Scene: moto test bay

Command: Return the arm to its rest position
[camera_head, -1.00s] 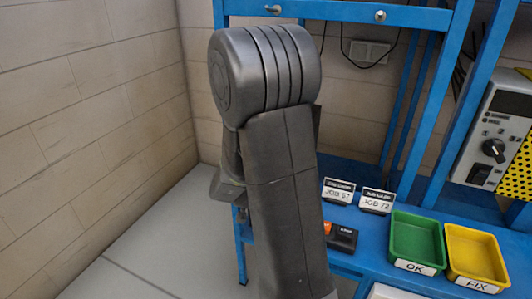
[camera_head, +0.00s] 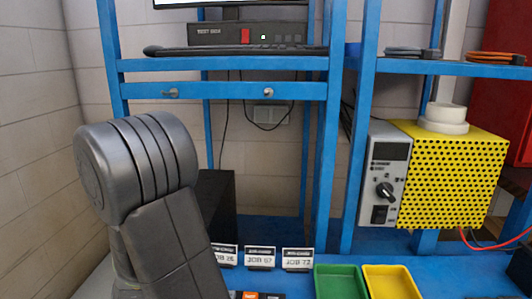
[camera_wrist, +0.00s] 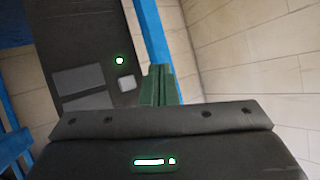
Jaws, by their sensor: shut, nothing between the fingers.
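My arm shows as a dark grey elbow and link at the left of the head view, in front of the blue bench. My gripper (camera_wrist: 160,86) shows in the wrist view as green fingers held together, with nothing between them. It is not visible in the head view. Behind the fingers in the wrist view is a dark panel (camera_wrist: 85,60) with a small green light and a pale button. The gap between the fingers and that panel cannot be judged.
The blue bench (camera_head: 400,240) carries a green tray (camera_head: 340,268), a yellow tray (camera_head: 390,268), job cards (camera_head: 297,259) and a yellow perforated box (camera_head: 455,180) with a grey control unit (camera_head: 383,190). A keyboard (camera_head: 235,50) lies on the shelf above. A brick wall (camera_wrist: 250,45) stands at right in the wrist view.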

